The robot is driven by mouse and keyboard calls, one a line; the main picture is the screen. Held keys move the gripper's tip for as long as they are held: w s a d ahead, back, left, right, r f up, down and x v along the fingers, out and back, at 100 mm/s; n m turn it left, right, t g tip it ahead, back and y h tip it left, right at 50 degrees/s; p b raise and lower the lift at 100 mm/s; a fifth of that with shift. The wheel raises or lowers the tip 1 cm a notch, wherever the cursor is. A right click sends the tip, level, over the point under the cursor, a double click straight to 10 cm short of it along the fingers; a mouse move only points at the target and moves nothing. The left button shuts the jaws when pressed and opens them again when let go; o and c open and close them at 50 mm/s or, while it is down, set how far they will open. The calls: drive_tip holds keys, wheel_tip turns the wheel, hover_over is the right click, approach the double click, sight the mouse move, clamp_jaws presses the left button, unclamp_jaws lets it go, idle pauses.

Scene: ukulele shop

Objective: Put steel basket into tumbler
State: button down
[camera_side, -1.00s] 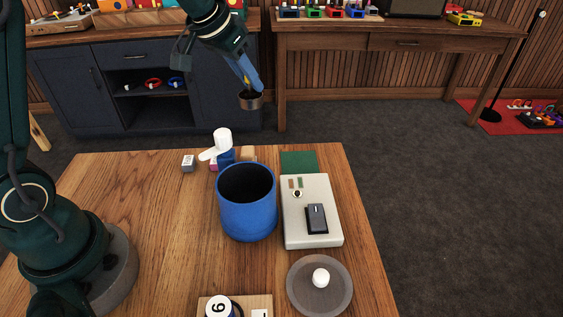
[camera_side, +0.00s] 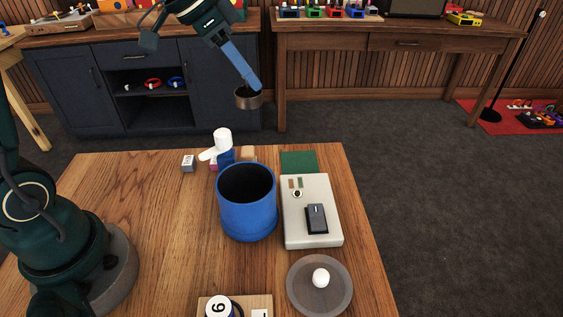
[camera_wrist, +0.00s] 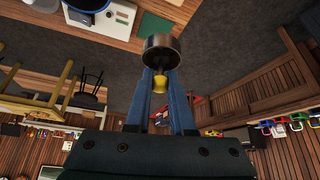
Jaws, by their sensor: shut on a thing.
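The steel basket (camera_side: 248,99) is a small round metal cup. My gripper (camera_side: 254,86) is shut on it and holds it in the air, above and behind the tumbler in the side view. In the wrist view the basket (camera_wrist: 161,50) shows at the fingertips, with a yellow part (camera_wrist: 160,83) between my blue fingers (camera_wrist: 160,92). The blue tumbler (camera_side: 247,221) stands upright on the wooden table, its open top facing up. Its dark inside shows no contents. Part of it also shows at the top of the wrist view (camera_wrist: 87,4).
A grey scale-like box (camera_side: 330,237) stands right of the tumbler. A round grey lid with a white knob (camera_side: 322,278) lies in front of that box. A white scoop-like thing (camera_side: 222,138) and small blocks (camera_side: 188,163) are behind the tumbler.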

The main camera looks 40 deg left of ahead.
drive_tip(key=s+d+r+m+g+h, duration=0.1)
drive_tip(key=s+d+m+g+h, duration=0.3)
drive_tip(key=s+d+m, duration=0.75)
drive_tip(key=shift+m+g+y, duration=0.4)
drive_tip(key=shift+m+g, duration=0.05)
drive_tip(key=shift+g, duration=0.15)
drive_tip(key=a+f, duration=0.1)
drive_tip(key=f, duration=0.4)
drive_tip(key=w+a+f, duration=0.1)
drive_tip(key=f, duration=0.4)
drive_tip(key=w+a+f, duration=0.1)
drive_tip(key=f, duration=0.4)
drive_tip(key=shift+f, duration=0.1)
drive_tip(key=c, duration=0.8)
unclamp_jaws()
